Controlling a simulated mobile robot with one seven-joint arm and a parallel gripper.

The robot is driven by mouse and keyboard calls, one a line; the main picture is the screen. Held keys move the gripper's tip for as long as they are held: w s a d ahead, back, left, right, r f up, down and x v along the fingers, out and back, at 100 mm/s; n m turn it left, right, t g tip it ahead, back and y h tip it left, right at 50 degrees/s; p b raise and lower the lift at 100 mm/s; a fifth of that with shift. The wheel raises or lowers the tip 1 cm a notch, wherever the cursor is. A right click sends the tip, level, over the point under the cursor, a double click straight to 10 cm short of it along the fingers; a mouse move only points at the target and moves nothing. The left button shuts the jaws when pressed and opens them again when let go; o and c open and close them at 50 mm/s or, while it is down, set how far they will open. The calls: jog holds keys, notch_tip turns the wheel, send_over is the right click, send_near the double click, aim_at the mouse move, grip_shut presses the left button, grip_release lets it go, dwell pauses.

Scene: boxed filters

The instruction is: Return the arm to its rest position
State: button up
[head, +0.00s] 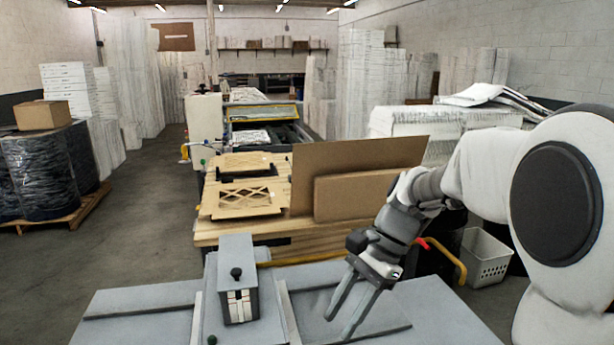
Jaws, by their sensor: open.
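My gripper (340,312) hangs at the end of my white arm, over the right part of the grey work surface (140,305). Its two long grey fingers are apart with nothing between them, pointing down and to the left. My arm comes in from the right edge and bends down toward the surface. Whether the fingertips touch the surface cannot be told from this view.
A grey block with a black knob (237,290) stands left of my gripper. Behind are a wooden table (210,236), an upright brown cardboard sheet (300,170) and a white basket (487,262). Wrapped drums (40,175) stand on a pallet at left.

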jog(key=s+d+r+n+t+h, duration=0.2)
jog(key=s+d+n+t, duration=0.2)
jog(key=s, duration=0.3)
jog(key=s+d+r+n+t+h, duration=0.2)
jog(key=s+d+n+t+h, duration=0.1)
jog(key=s+n, duration=0.4)
jog(key=shift+s+d+r+t, duration=0.15)
jog(key=shift+d+r+t, duration=0.25)
jog(key=shift+t, duration=0.2)
